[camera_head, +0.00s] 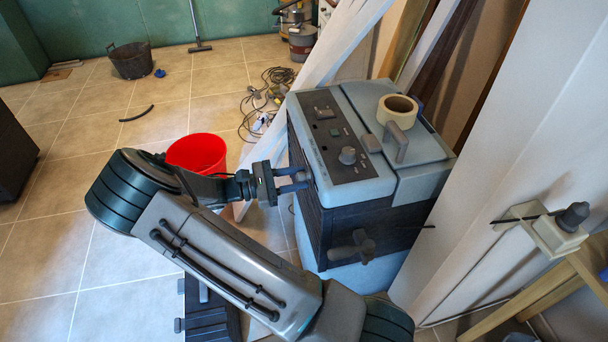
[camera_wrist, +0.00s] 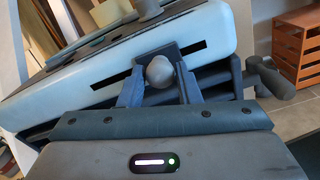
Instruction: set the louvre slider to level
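The louvre slider (camera_wrist: 159,72) is a rounded grey knob on the pale blue front edge of the machine (camera_head: 378,188). A dark slot shows on both sides of it in the wrist view, and the knob sits a little right of the slot's middle. My gripper (camera_wrist: 159,82) has one finger on each side of the knob, and both look to be against it. In the head view my gripper (camera_head: 293,180) reaches the machine's left side, just under the control panel (camera_head: 333,135). The slider is hidden there. I see no readable level mark.
A roll of tape (camera_head: 397,110) and a grey handle (camera_head: 396,142) are on the machine's top. A dark crank-like handle (camera_head: 352,247) sticks out of its near side. A red bucket (camera_head: 197,153) stands behind my arm. White boards lean close at the right. Cables (camera_head: 265,100) lie on the floor.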

